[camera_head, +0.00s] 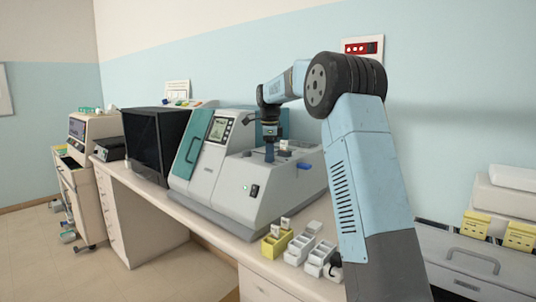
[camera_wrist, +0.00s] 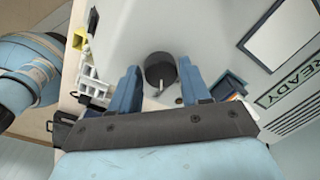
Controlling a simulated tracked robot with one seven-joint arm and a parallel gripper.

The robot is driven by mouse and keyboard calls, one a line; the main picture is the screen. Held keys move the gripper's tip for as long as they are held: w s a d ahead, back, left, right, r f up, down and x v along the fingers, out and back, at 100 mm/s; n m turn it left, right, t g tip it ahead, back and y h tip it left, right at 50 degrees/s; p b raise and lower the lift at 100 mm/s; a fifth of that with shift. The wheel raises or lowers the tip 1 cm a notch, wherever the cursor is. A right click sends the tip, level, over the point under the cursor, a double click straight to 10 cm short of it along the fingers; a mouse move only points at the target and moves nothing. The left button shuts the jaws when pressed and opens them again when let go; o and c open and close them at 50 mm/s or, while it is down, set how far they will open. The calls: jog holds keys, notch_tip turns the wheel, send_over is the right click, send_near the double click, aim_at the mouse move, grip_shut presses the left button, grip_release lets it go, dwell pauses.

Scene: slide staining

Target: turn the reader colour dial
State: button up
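The dial (camera_wrist: 158,68) is a dark round knob with a pale pointer mark at its lower edge, set on a pale surface of the machine. In the wrist view, my gripper (camera_wrist: 159,75) has its two blue fingers apart, one on each side of the dial, with visible gaps. I cannot tell how far above the dial the fingertips are. In the head view, my gripper (camera_head: 269,154) points down over the top of the grey-white machine (camera_head: 225,190). The dial cannot be made out there.
A "READY" label (camera_wrist: 290,75) is on the machine. Yellow and white slide racks (camera_head: 275,243) (camera_head: 298,247) stand at the bench's front. A black-fronted cabinet (camera_head: 155,143) is to the left. A blue part (camera_head: 304,166) sticks out right of my gripper.

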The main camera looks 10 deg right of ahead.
jog(key=c, duration=0.6)
jog(key=shift+a, duration=0.3)
jog(key=shift+c, duration=0.3)
jog(key=shift+d, duration=0.2)
jog(key=n, duration=0.5)
jog(key=shift+d+n, duration=0.15)
jog(key=shift+n, duration=0.15)
jog(key=n, duration=0.6)
jog(key=shift+y, duration=0.3)
jog(key=shift+n, duration=0.3)
jog(key=o, duration=1)
jog(key=shift+o, duration=0.2)
